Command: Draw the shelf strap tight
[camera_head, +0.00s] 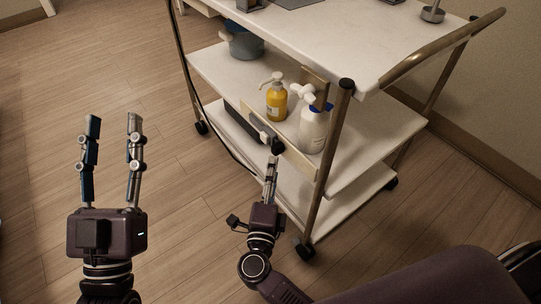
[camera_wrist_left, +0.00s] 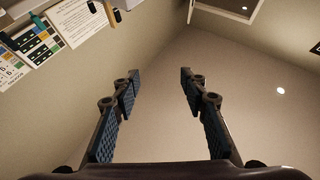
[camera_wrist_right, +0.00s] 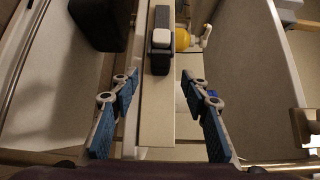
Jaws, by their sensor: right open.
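A beige strap (camera_head: 297,158) runs along the front of the cart's middle shelf. It also shows lengthwise in the middle of the right wrist view (camera_wrist_right: 157,118). A dark buckle (camera_head: 278,147) with a pale end piece sits on it, and is clear in the right wrist view (camera_wrist_right: 160,55). My right gripper (camera_head: 272,162) is open just in front of the strap by the buckle. In the right wrist view its fingers (camera_wrist_right: 158,76) stand on either side of the strap, with nothing between them gripped. My left gripper (camera_head: 111,120) is open and empty, left of the cart.
The white cart (camera_head: 335,28) stands on casters. A dark cable (camera_head: 199,100) hangs at the left post. The floor at left is clear.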

